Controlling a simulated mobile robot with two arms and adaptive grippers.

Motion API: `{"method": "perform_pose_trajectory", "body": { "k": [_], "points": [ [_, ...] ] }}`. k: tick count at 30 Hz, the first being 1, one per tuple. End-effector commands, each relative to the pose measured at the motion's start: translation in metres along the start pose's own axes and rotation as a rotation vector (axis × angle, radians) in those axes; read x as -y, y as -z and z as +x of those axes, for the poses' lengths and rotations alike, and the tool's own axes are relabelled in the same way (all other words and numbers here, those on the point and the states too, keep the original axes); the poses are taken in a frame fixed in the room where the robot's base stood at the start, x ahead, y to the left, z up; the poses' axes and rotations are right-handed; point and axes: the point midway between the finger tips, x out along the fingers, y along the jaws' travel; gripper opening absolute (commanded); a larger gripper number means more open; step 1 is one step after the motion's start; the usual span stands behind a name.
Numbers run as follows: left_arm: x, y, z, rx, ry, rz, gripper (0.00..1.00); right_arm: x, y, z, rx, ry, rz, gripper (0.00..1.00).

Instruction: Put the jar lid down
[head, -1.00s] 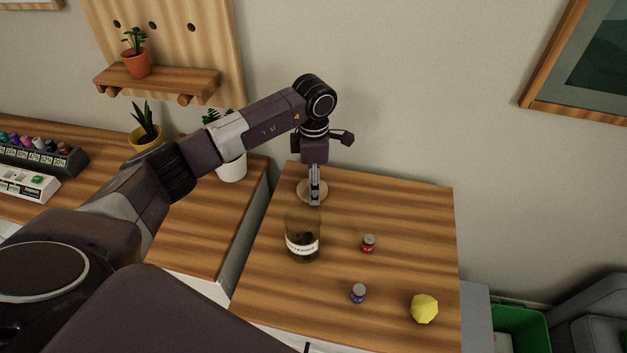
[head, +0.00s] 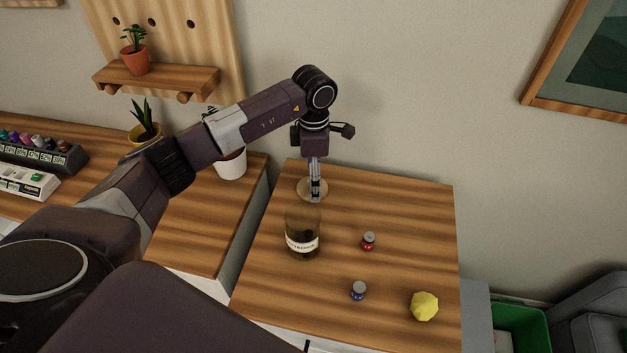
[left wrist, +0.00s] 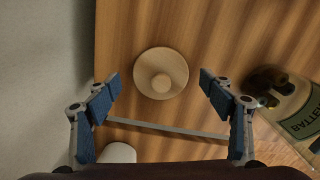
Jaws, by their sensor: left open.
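The jar lid (head: 304,189) is a round, light wooden disc lying on the desk top (head: 405,210) near its back left. In the left wrist view the lid (left wrist: 161,74) shows its round knob facing up. My left gripper (head: 315,198) points down over the lid. Its fingers (left wrist: 158,92) are spread wide with nothing between them, on either side of the lid in the wrist view. The glass jar (head: 303,238) stands upright and without a lid just in front, with a white label and dark contents. Its side also shows in the left wrist view (left wrist: 285,98). My right gripper is not in view.
A potted plant (head: 231,163) is on the counter to the left. The back right of the desk is clear.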

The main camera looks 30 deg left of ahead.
Motion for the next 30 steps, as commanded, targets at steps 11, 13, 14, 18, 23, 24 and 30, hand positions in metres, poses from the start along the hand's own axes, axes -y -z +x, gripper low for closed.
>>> {"method": "perform_pose_trajectory", "body": {
  "k": [11,13,14,18,23,24,30],
  "points": [
    [-0.001,0.000,-0.078,0.001,-0.005,0.000,0.75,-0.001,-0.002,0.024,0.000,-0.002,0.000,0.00],
    [-0.001,0.000,-0.089,0.000,-0.003,0.000,0.75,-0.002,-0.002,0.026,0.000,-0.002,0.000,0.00],
    [-0.001,0.000,-0.093,0.001,-0.003,-0.001,0.75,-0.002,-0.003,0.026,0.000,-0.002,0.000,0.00],
    [0.000,0.000,-0.105,-0.001,-0.001,0.000,0.75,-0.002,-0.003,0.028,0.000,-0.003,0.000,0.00],
    [0.000,0.000,-0.108,-0.001,0.001,0.000,0.75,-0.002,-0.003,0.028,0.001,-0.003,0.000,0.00],
    [0.000,0.000,-0.108,-0.001,0.001,0.000,0.75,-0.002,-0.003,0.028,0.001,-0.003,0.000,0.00],
    [0.000,0.000,-0.107,-0.001,0.000,0.000,0.75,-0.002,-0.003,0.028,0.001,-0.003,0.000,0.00]
  ]
}}
